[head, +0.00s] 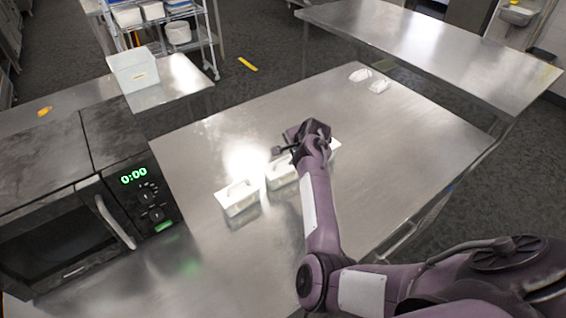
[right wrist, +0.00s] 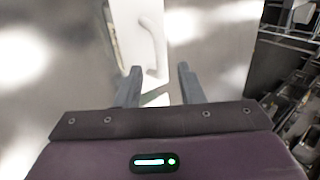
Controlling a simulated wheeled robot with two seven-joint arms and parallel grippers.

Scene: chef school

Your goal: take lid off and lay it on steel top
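A white rectangular dish with a handled lid (head: 238,197) stands on the steel top (head: 215,138). A second white handled piece (head: 281,172) stands just right of it, partly hidden by my right arm. Some white shows at the arm's other side (head: 334,145); I cannot tell whether it is a separate piece. My right gripper (head: 287,140) hangs over this row. In the right wrist view the gripper (right wrist: 159,70) is open, with a white arched handle (right wrist: 153,45) ahead of and partly between its fingertips. Contact cannot be told. My left gripper is out of view.
A black microwave (head: 60,215) stands at the left. Two small white items (head: 378,86) lie at the steel top's far end. The steel top's right part is bare.

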